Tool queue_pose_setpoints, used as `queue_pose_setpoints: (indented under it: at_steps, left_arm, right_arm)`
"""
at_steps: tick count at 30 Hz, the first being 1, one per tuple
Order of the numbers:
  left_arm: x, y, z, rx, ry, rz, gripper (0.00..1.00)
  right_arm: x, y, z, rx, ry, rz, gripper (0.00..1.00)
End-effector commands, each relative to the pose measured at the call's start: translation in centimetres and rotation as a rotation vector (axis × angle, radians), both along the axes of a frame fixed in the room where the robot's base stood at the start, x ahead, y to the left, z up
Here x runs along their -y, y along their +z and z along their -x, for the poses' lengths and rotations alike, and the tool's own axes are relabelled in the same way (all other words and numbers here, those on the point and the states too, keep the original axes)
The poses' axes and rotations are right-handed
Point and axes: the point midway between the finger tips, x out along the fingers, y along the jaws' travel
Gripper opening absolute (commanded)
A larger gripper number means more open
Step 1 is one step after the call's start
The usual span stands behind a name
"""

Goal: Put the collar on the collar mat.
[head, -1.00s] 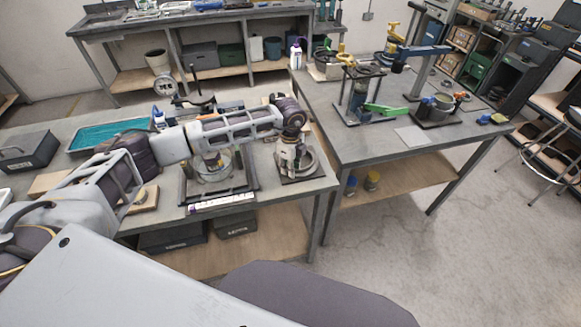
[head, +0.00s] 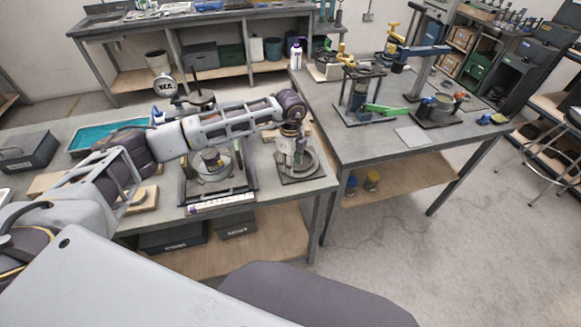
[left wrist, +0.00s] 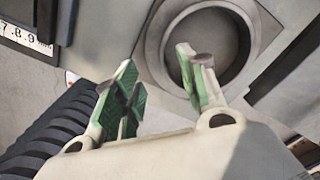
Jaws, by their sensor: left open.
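A grey ring, which looks like the collar (head: 311,165), lies flat on a square plate on the left bench. In the left wrist view the collar (left wrist: 249,55) shows as a thick ring with a dark hollow middle. My left gripper (head: 297,157) is over this plate. In the left wrist view my left gripper (left wrist: 163,66) is open, with green-padded fingers apart and nothing between them. One finger overlaps the ring's hollow in the picture; its height above the ring is unclear. A pale grey square, perhaps the collar mat (head: 411,137), lies bare on the right bench. My right gripper is not in view.
A dark frame (head: 190,207) holding a round part stands left of the ring's plate. On the right bench, a fixture with a green handle (head: 385,110) and a dark stand (head: 437,118) flank the pale square. A floor gap separates the benches at the front.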

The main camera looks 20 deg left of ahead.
Motion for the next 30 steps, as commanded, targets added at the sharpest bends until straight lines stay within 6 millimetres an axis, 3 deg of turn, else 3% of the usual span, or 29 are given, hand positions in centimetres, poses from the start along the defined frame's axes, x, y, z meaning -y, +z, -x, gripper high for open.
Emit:
queue_pose_setpoints:
  at_steps: [10,18,24,30]
  left_arm:
    - [0.0,5.2,0.0,0.002,0.001,0.001,0.41]
    - [0.1,8.5,0.0,0.001,0.000,0.001,0.41]
    - [0.0,9.4,0.1,-0.001,0.000,0.000,0.41]
    - [0.0,9.5,0.1,-0.001,0.000,0.001,0.41]
  right_arm:
    - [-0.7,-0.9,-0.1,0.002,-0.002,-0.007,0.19]
    - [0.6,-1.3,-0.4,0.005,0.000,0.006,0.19]
    - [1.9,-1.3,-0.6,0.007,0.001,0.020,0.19]
    - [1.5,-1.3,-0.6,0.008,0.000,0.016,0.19]
